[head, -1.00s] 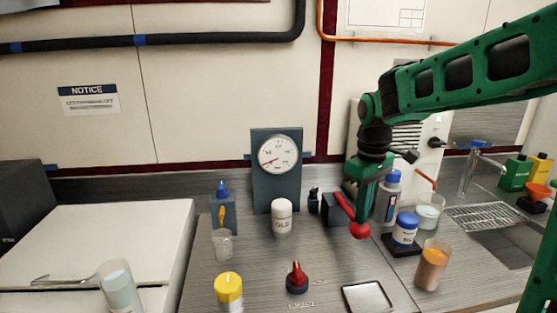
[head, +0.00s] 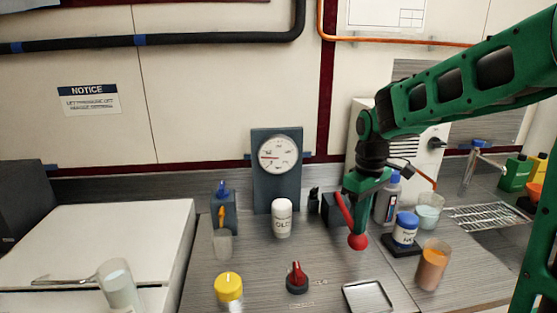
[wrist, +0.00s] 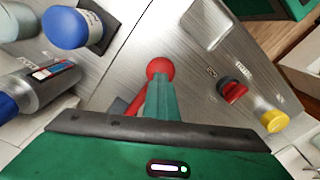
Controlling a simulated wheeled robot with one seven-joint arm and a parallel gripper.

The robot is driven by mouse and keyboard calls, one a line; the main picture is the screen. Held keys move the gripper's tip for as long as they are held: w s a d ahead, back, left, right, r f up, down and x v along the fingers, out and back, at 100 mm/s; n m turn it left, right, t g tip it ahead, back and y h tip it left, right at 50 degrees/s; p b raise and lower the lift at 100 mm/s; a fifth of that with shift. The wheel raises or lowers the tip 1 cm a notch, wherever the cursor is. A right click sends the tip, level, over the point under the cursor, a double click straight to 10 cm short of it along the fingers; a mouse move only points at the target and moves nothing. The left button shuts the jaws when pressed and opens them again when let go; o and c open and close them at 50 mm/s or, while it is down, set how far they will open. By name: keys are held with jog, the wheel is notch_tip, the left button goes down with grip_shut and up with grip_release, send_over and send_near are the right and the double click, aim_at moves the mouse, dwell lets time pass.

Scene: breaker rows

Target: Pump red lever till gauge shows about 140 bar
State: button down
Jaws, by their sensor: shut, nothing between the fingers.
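The red lever (head: 345,212) slants down toward the front from a dark pump block (head: 330,207) and ends in a round red knob (head: 357,242). My gripper (head: 358,228) is shut and empty, pointing down right at the lever just above the knob. In the wrist view the closed fingertips (wrist: 160,86) lie against or just over the red knob (wrist: 160,68); contact cannot be told for sure. The round white gauge (head: 278,155) is on a dark upright panel. Its red needle points left, slightly below level; the numbers are too small to read.
A red rotary knob on a black base (head: 297,279) and a yellow-capped jar (head: 229,288) stand in front. A white bottle (head: 282,218) is left of the lever. A blue-lidded jar (head: 405,229) and an orange-filled beaker (head: 432,266) stand close on the right. A shallow tray (head: 368,297) lies in front.

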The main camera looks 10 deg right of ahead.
jog(key=shift+r, duration=0.1)
notch_tip(320, 180, up, 7)
dwell(0.8)
dwell(0.8)
jog(key=shift+f, duration=3.6)
notch_tip(320, 180, up, 7)
jog(key=shift+r, duration=0.2)
